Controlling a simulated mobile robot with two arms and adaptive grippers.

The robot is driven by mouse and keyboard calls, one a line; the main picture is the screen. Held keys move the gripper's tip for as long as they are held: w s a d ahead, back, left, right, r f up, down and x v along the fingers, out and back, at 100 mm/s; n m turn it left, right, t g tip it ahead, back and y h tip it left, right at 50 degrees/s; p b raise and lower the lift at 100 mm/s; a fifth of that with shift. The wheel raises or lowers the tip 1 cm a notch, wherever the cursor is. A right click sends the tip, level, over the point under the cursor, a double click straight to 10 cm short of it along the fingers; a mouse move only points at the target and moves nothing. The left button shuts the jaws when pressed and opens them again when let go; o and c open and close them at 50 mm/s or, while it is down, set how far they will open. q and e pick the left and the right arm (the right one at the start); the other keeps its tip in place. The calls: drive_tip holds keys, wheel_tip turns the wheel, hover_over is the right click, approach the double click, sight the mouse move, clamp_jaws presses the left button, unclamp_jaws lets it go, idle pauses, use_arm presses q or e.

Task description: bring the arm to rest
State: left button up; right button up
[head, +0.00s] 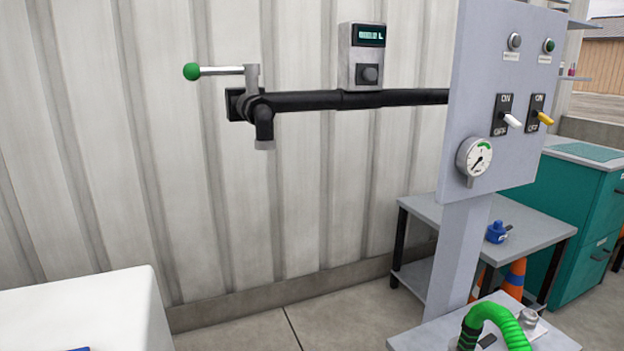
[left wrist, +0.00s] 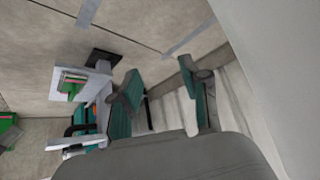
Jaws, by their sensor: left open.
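My left gripper (left wrist: 160,76) shows only in the left wrist view. Its two fingers with teal pads stand apart, with nothing between them, and concrete floor and pale ribbed wall lie behind them. Neither arm and neither gripper is in the head view. My right gripper is in neither view.
A black pipe (head: 310,100) with a green-knobbed lever (head: 192,71) runs along the wall. A grey panel (head: 490,100) with switches and gauge (head: 474,156) stands right, a green hose (head: 493,318) below it. A white box-like surface (head: 85,305) fills the lower left.

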use_arm(q)
drive_tip(key=s+f+g+p, duration=0.3)
drive_tip(key=s+f+p, duration=0.2)
drive_tip(key=f+p, duration=0.75)
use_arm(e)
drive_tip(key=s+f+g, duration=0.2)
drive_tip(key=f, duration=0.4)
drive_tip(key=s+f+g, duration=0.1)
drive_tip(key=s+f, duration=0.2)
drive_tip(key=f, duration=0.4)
use_arm(q)
drive_tip(key=s+a+f+g+p, duration=0.1)
drive_tip(key=s+p, duration=0.4)
drive_tip(key=s, duration=0.5)
drive_tip(key=s+a+f+g+y+p, duration=0.1)
drive_tip(key=s+a+f+p, duration=0.3)
drive_tip(key=s, duration=0.6)
drive_tip(key=shift+s+f+g+p, duration=0.2)
drive_tip(key=shift+f+g+p, duration=0.45)
drive_tip(key=shift+p, duration=0.25)
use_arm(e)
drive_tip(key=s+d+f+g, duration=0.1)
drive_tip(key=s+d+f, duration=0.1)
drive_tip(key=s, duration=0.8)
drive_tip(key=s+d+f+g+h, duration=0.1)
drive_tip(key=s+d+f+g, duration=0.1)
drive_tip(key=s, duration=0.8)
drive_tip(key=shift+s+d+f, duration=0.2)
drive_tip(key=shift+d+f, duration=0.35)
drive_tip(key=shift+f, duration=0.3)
